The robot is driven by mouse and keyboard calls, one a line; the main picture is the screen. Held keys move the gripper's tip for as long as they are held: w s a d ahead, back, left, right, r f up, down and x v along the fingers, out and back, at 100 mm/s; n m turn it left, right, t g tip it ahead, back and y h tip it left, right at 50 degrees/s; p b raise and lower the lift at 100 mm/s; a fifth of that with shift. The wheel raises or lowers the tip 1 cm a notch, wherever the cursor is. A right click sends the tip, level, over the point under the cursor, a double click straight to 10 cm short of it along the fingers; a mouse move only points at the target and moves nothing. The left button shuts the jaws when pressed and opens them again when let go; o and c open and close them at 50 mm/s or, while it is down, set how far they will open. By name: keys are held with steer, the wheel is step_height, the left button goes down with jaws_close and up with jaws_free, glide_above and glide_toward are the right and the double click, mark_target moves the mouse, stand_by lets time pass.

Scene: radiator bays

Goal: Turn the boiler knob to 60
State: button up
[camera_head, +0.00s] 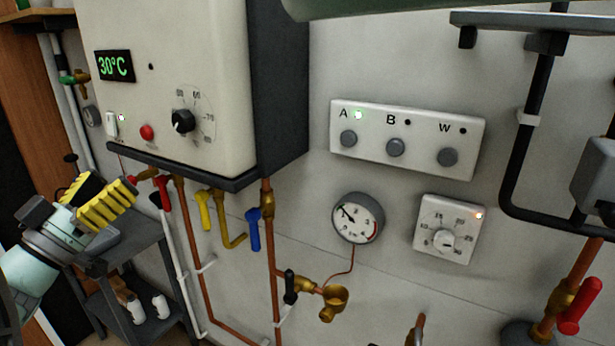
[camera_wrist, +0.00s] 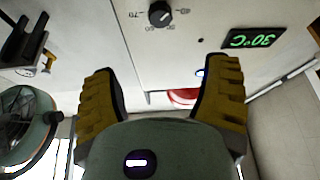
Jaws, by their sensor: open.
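The boiler (camera_head: 205,60) is a pale box with a dark side, on the wall at upper left. Its green display (camera_head: 114,66) reads 30°C. The black boiler knob (camera_head: 183,121) sits on a numbered dial on its front; its light mark seems to point lower left. My gripper (camera_head: 100,200), with yellow ribbed fingers, is open and empty, below and left of the knob, apart from it. In the wrist view the scene is upside down: the knob (camera_wrist: 160,14) is at the top, beyond the open fingers (camera_wrist: 160,98), and the display (camera_wrist: 252,38) is to its right.
A red button (camera_head: 147,132) and a white switch (camera_head: 112,123) sit left of the knob. Copper pipes (camera_head: 270,262) and valves with red, yellow and blue handles (camera_head: 254,229) hang below. A three-button panel (camera_head: 407,137), gauge (camera_head: 357,217) and second dial (camera_head: 449,229) are to the right.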

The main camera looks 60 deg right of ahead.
mark_target(178, 124)
steer(key=p+x, duration=0.2)
steer(key=x, duration=0.3)
steer(key=p+x, duration=0.3)
steer(key=x, duration=0.2)
steer(key=f+p+x, duration=0.1)
steer(key=p+x, duration=0.1)
steer(key=x, duration=0.3)
steer(key=shift+d+r+p, duration=0.1)
steer(key=shift+d+p, duration=0.2)
steer(key=shift+d, duration=0.1)
steer(key=shift+w+d, duration=0.1)
steer(key=shift+d, duration=0.4)
steer(key=shift+a, duration=0.1)
steer(key=c, duration=1.2)
